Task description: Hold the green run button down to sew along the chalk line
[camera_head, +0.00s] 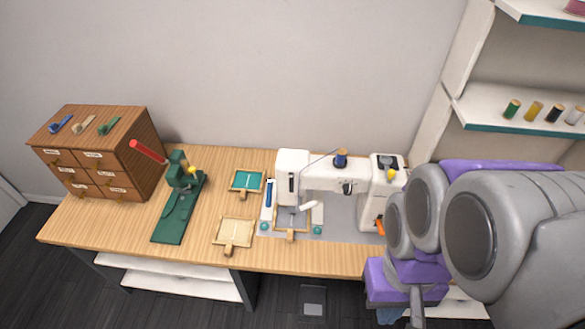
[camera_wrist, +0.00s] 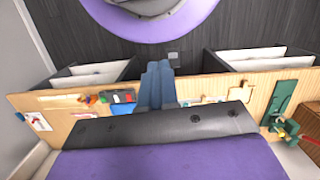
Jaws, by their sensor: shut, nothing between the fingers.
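The white sewing machine (camera_head: 372,207) stands at the right of the wooden table. In the wrist view a small dark panel with green and red patches (camera_wrist: 123,97) lies on the table edge; I cannot tell whether the green patch is the run button. My gripper (camera_head: 391,316) is low at the front right of the table, partly cut off by the picture edge. In the wrist view its blue fingers (camera_wrist: 158,66) are together and empty, apart from the panel.
A second frame with pale cloth (camera_head: 234,232) and a teal one (camera_head: 246,181) lie left of the machine. A green press with a red handle (camera_head: 180,205) and a wooden drawer cabinet (camera_head: 97,150) stand farther left. A grey pedal (camera_head: 313,300) is on the floor.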

